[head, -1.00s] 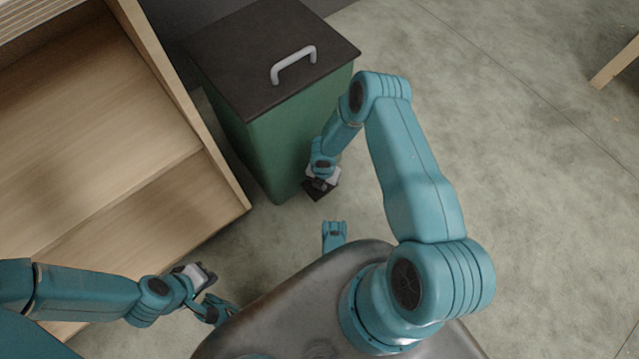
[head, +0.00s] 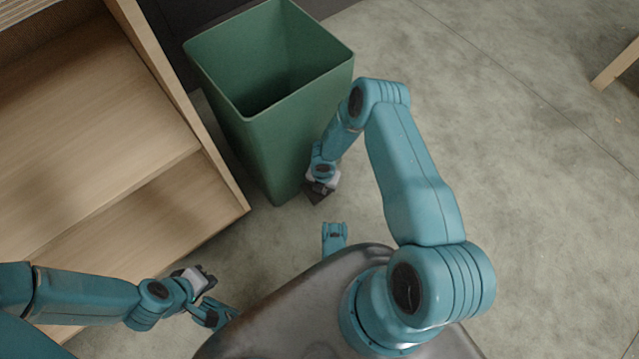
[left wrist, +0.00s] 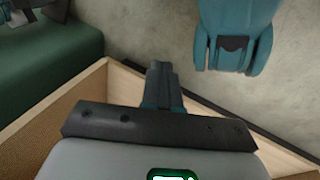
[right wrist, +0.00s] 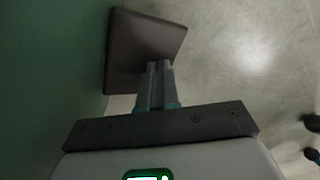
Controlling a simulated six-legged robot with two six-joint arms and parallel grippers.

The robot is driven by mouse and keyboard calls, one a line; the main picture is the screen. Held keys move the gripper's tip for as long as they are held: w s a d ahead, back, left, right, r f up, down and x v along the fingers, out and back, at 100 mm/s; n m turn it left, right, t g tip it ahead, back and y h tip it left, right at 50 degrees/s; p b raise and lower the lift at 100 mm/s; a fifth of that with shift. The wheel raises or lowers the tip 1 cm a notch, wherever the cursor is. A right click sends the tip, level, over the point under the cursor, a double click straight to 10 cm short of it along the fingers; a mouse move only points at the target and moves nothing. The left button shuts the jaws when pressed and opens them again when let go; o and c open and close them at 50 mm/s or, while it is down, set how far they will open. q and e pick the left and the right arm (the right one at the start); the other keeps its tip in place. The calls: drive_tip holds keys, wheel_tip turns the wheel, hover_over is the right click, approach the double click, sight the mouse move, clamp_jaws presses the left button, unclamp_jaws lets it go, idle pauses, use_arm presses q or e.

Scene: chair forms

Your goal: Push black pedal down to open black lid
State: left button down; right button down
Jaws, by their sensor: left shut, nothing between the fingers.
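The green bin (head: 290,140) stands at the top centre of the head view with its top open, and I look into its empty-looking inside. The black lid is off the opening; I cannot clearly tell it from the dark wall behind. The black pedal (right wrist: 140,45) is a dark square plate at the bin's foot in the right wrist view. My right gripper (right wrist: 158,68) is shut, its fingertips over the pedal and seemingly touching it. In the head view the right gripper (head: 320,188) hides part of the pedal. My left gripper (head: 210,278) is shut and empty, away from the bin.
A wooden shelf unit (head: 110,130) stands close to the bin's left side. A wooden leg (head: 615,65) shows at the far right. The concrete floor (head: 540,200) right of my right arm is clear.

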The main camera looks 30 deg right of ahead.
drive_tip(key=shift+s, duration=0.15)
